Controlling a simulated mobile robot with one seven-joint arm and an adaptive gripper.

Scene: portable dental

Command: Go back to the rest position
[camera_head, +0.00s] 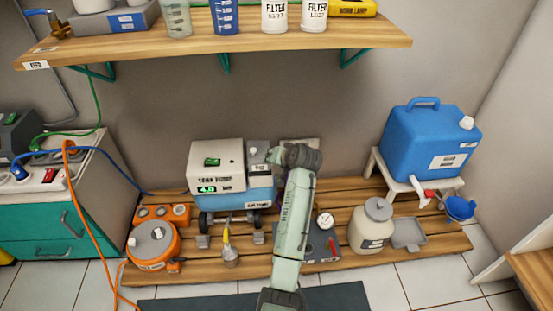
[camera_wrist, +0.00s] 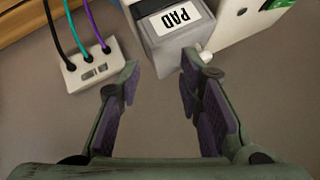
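My gripper (camera_wrist: 160,72) is open in the wrist view, its two purple-padded fingers apart with nothing between them. My fingers are hidden in that view. A small grey unit (camera_head: 258,152) stands between the pump and my wrist.
A white block with black, green and purple cables (camera_wrist: 88,68) lies near the left finger. The pallet (camera_head: 340,268) also bears an orange reel (camera_head: 152,247), a cream jar (camera_head: 371,228) and a blue water container (camera_head: 428,140). A loaded shelf (camera_head: 215,44) overhangs the back wall.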

